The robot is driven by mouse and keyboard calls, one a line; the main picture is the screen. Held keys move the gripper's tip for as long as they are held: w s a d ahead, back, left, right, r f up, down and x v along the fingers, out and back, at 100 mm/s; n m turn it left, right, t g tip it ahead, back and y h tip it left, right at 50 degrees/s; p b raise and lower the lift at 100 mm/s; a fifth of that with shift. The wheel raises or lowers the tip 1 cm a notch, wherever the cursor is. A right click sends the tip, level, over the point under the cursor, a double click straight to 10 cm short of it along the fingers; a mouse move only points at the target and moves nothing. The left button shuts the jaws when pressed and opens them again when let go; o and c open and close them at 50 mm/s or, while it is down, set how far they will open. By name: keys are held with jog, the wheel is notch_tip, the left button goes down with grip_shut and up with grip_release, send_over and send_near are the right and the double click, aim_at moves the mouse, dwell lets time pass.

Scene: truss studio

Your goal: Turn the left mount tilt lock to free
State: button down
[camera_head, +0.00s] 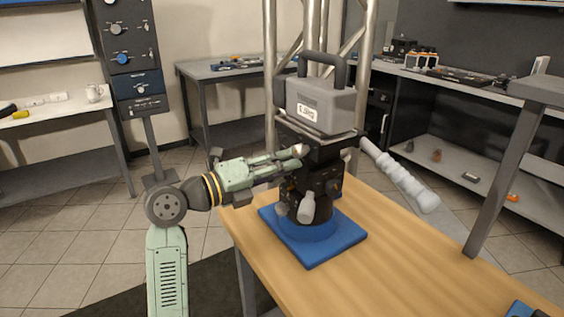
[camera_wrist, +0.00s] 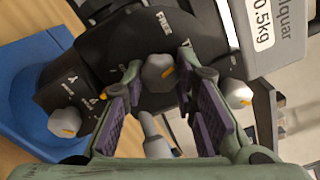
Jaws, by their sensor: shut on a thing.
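The black mount head (camera_head: 315,182) stands upright on a blue base (camera_head: 335,250). In the wrist view its dark face bears a white FREE label (camera_wrist: 165,22) near the top.
A grey weight case (camera_head: 318,105) sits on top of the mount. A pan handle (camera_head: 400,175) sticks out to the right. Other grey knobs (camera_wrist: 66,120) (camera_wrist: 238,92) lie on both sides of my fingers, close by.

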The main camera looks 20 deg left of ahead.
jog(key=shift+r+n+p, duration=0.2)
jog(key=shift+n+p, duration=1.3)
jog(key=shift+n, duration=1.4)
jog(key=c, duration=1.3)
grip_release()
jog(key=shift+f, duration=0.1)
